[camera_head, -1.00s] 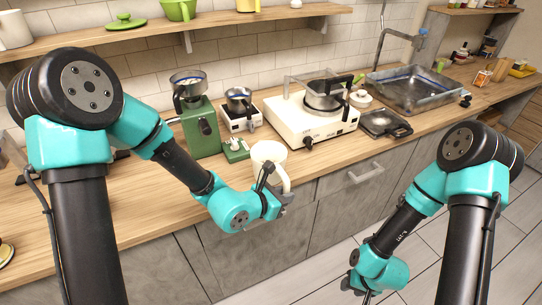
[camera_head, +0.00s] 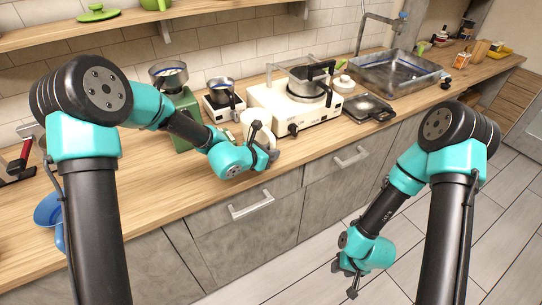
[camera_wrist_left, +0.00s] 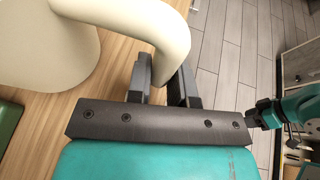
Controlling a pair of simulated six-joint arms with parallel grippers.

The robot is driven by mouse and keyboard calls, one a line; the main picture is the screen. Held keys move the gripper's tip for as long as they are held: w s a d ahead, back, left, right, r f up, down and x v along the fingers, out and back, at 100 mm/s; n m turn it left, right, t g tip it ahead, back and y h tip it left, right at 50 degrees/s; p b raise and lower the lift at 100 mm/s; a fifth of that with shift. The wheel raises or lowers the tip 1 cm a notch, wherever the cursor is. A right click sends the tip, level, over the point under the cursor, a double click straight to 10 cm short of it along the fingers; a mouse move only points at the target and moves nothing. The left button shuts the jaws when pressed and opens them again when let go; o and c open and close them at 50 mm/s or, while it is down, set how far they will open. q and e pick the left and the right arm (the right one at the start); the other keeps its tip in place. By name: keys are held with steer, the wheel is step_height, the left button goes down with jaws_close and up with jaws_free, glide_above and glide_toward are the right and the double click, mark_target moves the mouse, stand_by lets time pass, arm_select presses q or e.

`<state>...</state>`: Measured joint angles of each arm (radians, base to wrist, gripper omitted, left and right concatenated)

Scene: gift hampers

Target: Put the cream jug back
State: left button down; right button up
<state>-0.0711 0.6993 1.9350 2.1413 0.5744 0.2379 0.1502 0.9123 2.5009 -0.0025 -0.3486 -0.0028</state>
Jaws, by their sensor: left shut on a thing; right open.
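The cream jug (camera_head: 256,121) is at the counter's front part, just in front of the white stove unit. My left gripper (camera_head: 270,154) is shut on the jug's handle, on its right side. In the left wrist view my left gripper's fingers (camera_wrist_left: 164,88) close around the lower part of the handle, and the jug (camera_wrist_left: 45,45) fills the upper left. The jug looks upright; whether its base touches the counter I cannot tell. My right gripper (camera_head: 350,281) is open and empty, low over the floor in front of the cabinets.
The white stove (camera_head: 292,107) with a pot is behind the jug. A green grinder (camera_head: 184,112) and a small white scale (camera_head: 221,110) stand to its left. The counter's left front (camera_head: 125,205) is mostly bare.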

arm_select(q)
steer(key=shift+w, duration=0.1)
steer(key=shift+w, duration=0.6)
steer(key=shift+w+f, duration=0.25)
steer(key=shift+w, duration=0.05)
steer(key=shift+s+f, duration=0.1)
steer(key=shift+f, duration=1.25)
steer(key=shift+f, duration=0.1)
steer(key=c, duration=1)
jaws_free()
steer(key=shift+f, duration=0.1)
steer(key=shift+a, duration=0.15)
